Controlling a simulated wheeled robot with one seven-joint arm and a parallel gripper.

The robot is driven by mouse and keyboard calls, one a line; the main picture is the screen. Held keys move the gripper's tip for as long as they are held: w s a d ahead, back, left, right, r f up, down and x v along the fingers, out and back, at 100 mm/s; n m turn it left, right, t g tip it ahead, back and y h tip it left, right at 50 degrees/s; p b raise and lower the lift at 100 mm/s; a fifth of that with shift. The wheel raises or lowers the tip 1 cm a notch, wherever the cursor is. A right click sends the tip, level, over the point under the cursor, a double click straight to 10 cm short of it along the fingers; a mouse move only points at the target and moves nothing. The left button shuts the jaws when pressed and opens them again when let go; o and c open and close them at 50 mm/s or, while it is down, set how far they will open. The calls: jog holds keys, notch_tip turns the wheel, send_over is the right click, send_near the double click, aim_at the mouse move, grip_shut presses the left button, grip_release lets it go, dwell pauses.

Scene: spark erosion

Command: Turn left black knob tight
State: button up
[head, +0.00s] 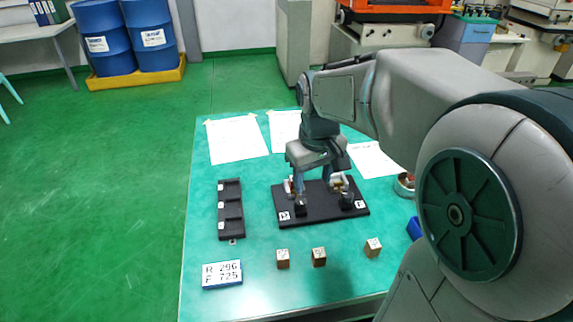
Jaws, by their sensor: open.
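A black base plate (322,217) lies on the green table, with a white letter label at each front corner. The left black knob (300,207) stands on its left part, and the right black knob (347,201) stands on its right part. Small metal and brownish parts show behind each knob, partly hidden by my gripper. My gripper (314,183) points down over the back of the plate, its fingers spread apart with nothing visible between them. The left finger appears close behind the left knob; whether it touches anything cannot be told.
A black three-compartment tray (231,224) lies left of the plate. Several small wooden blocks (319,257) stand in front, near a sign (222,274) reading R 296, F 725. Paper sheets (237,139) lie behind. A round container (404,186) and a blue object (414,228) sit right, beside my arm.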

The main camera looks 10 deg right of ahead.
jog(key=n+g, duration=0.1)
jog(key=n, duration=0.1)
send_over(301, 201)
jog(key=s, duration=0.1)
notch_tip(301, 201, down, 3)
jog(key=w, duration=0.1)
notch_tip(301, 201, down, 14)
jog(key=shift+r+b, duration=0.1)
jog(key=shift+b, duration=0.25)
jog(key=c, duration=1)
